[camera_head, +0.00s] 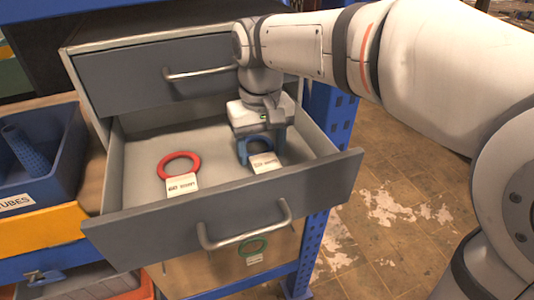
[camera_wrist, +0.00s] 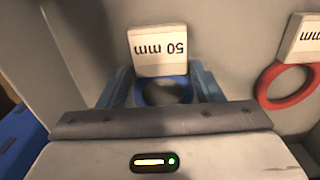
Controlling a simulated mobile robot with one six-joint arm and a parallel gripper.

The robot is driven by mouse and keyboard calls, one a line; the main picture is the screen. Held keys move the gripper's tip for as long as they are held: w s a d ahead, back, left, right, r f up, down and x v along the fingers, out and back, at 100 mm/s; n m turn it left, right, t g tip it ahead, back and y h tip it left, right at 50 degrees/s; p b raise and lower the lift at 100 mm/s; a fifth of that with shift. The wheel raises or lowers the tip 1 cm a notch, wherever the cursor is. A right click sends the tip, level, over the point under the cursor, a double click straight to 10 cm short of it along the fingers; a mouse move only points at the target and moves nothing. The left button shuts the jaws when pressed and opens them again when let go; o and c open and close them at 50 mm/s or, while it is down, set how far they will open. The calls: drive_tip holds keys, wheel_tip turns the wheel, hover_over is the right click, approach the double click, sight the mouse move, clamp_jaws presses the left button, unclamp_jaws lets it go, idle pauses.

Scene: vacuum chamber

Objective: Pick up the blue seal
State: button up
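The blue seal (camera_head: 256,146) is a ring with a white tag (camera_head: 265,163). It is in the open grey drawer, toward its right side, largely covered by my gripper (camera_head: 262,148) in the head view. In the wrist view the blue seal (camera_wrist: 165,97) lies between the two bluish fingers of my gripper (camera_wrist: 165,86), below its tag (camera_wrist: 159,48), which reads 50 mm. The fingers flank the ring on both sides, very close to it. I cannot tell whether they touch it. The ring's near part is hidden by the gripper body.
A red seal (camera_head: 180,163) with a white tag lies in the same drawer (camera_head: 222,205), to the left. A closed drawer (camera_head: 150,78) is above. A green ring (camera_head: 252,246) is below the open drawer. A blue bin (camera_head: 40,150) stands left.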

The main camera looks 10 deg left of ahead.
drive_tip(key=c, duration=0.7)
drive_tip(key=shift+r, duration=0.1)
